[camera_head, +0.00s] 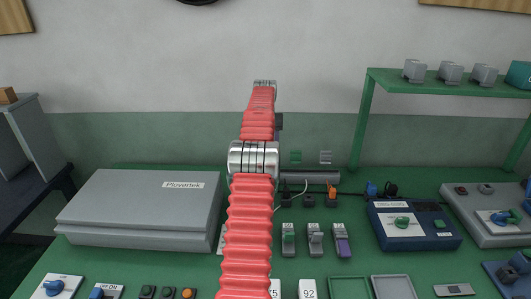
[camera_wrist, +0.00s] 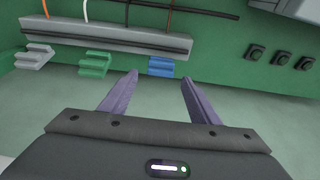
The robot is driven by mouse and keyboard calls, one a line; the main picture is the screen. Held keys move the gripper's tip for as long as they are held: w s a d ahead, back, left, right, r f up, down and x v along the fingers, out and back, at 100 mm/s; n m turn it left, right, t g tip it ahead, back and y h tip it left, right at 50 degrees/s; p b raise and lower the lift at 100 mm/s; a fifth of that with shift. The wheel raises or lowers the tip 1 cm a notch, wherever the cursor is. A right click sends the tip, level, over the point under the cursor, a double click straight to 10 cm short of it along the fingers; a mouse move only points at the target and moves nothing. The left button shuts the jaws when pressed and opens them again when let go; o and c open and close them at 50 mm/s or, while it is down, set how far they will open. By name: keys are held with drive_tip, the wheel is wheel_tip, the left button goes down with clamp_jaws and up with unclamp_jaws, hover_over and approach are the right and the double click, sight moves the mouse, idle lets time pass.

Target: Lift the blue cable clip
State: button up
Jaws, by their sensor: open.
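The blue cable clip (camera_wrist: 161,67) is a small stepped block on the green wall, just under a grey rail in the wrist view. My gripper (camera_wrist: 161,77) is open, its two purple fingers pointing towards the wall. The blue clip appears between the fingertips and just beyond them, and the jaws are empty. I cannot tell how far off it is. In the head view I cannot see the blue clip, and my red arm covers part of the wall.
A green clip (camera_wrist: 95,64) and a grey clip (camera_wrist: 35,56) sit beside the blue one. The grey rail (camera_wrist: 110,38) with cables runs above them. Dark round-topped buttons (camera_wrist: 256,52) are to the right. A grey Plovertek case (camera_head: 140,208) and a green shelf (camera_head: 440,87) flank my arm.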

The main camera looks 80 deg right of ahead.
drive_tip(key=v, duration=0.8)
drive_tip(key=shift+r, duration=0.3)
drive_tip(key=shift+c, duration=0.3)
